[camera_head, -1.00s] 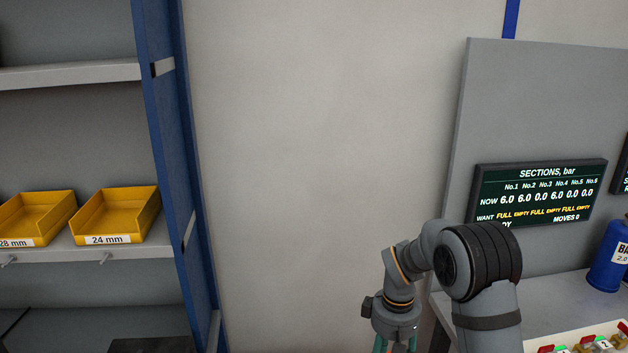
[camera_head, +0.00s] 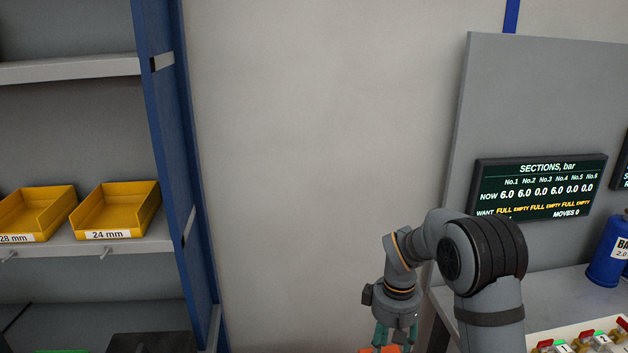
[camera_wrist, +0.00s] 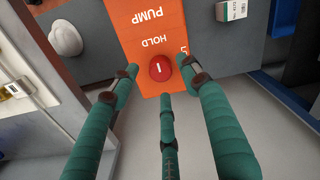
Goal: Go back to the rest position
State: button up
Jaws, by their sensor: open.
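My gripper (camera_head: 395,338) hangs fingers down at the lower middle of the head view, left of the grey bench. In the wrist view its green fingers (camera_wrist: 160,100) are spread apart with nothing between them. Beyond the fingertips lies an orange panel (camera_wrist: 148,22) marked PUMP and HOLD, with a round red button (camera_wrist: 160,68). The gripper looks apart from the panel, though the exact gap cannot be told. A sliver of orange (camera_head: 372,350) shows beside the fingers in the head view.
A blue-framed shelf (camera_head: 165,130) with yellow bins (camera_head: 118,208) stands at left. A display (camera_head: 540,188) reads section pressures. A blue bottle (camera_head: 606,255) and a panel of valves (camera_head: 590,338) are on the bench (camera_head: 560,295) at right. Bare wall fills the middle.

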notch_tip(320, 180, down, 2)
jog(key=shift+s+f, duration=0.15)
jog(key=shift+f+m, duration=0.2)
jog(key=shift+m, duration=0.1)
jog(key=m, duration=0.5)
jog(key=shift+r, duration=0.1)
jog(key=m+p, duration=0.1)
jog(key=m, duration=0.2)
jog(key=shift+m+p, duration=0.3)
jog(key=shift+m, duration=0.1)
jog(key=m+p, duration=0.2)
jog(key=m, duration=0.2)
jog(key=shift+r+m, duration=0.15)
jog(key=shift+m, duration=0.25)
jog(key=m+p, duration=0.3)
jog(key=m, duration=0.1)
jog(key=shift+w+a+r+b, duration=0.1)
jog(key=shift+w+r+b, duration=0.2)
jog(key=shift+b, duration=0.2)
jog(key=shift+s+r, duration=0.15)
jog(key=shift+r, duration=0.5)
